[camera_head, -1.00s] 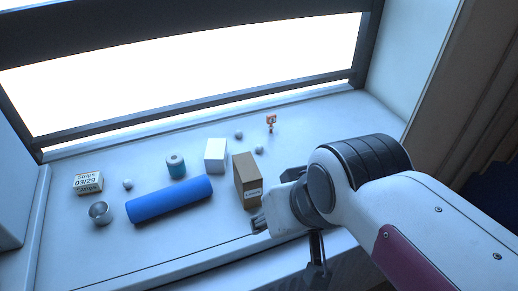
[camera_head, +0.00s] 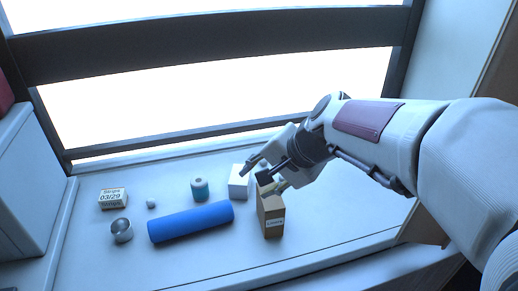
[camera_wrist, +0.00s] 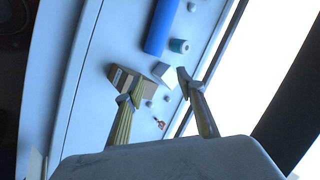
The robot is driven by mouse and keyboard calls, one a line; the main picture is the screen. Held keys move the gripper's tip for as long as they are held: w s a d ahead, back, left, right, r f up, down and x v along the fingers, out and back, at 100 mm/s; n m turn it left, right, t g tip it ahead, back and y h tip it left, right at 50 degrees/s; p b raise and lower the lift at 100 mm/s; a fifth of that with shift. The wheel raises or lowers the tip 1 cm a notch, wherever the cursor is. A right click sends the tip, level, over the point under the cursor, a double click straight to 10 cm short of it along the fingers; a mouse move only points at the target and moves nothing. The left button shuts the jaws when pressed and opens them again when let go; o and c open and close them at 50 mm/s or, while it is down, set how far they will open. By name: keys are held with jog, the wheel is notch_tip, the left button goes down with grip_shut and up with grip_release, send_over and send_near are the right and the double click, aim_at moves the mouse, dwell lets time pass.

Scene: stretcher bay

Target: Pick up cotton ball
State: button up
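Small pale grey balls look like cotton balls. One (camera_head: 151,203) lies on the sill beside the strips box in the head view and shows at the top of the wrist view (camera_wrist: 191,7). Two more, a nearer ball (camera_wrist: 166,98) and another ball (camera_wrist: 149,103), lie past the carton in the wrist view; my arm hides them in the head view. My gripper (camera_head: 257,171) is above the white cube and carton. In the wrist view my gripper (camera_wrist: 156,89) is open, its fingers apart with nothing held, and the two balls appear between them.
A small orange-red figure (camera_wrist: 159,123) is near the two balls. The window is behind.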

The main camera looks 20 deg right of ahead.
jog(key=w+d+f+m, duration=0.2)
jog(key=w, duration=0.2)
jog(key=w+d+f+m+t, duration=0.1)
jog(key=w+d+f+m, duration=0.1)
jog(key=w+m, duration=0.1)
jog(key=w+d+f+m, duration=0.2)
jog(key=w+d+m, duration=0.1)
jog(key=w, duration=0.2)
jog(key=shift+w+d, duration=0.1)
jog(key=shift+w, duration=0.3)
jog(key=w+d+f+m, duration=0.1)
jog(key=d+f+m, duration=0.2)
jog(key=f+m, duration=0.1)
jog(key=w+d+f+m, duration=0.2)
jog(key=d+f+m, duration=0.1)
jog(key=d+m, duration=0.1)
jog(key=w+d+f+m+t, duration=0.1)
jog(key=d+f+m, duration=0.2)
jog(key=f+m, duration=0.1)
jog(key=shift+w+d+f+m, duration=0.3)
jog(key=shift+m, duration=0.6)
jog(key=shift+x, duration=1.35)
jog(key=shift+x, duration=2.6)
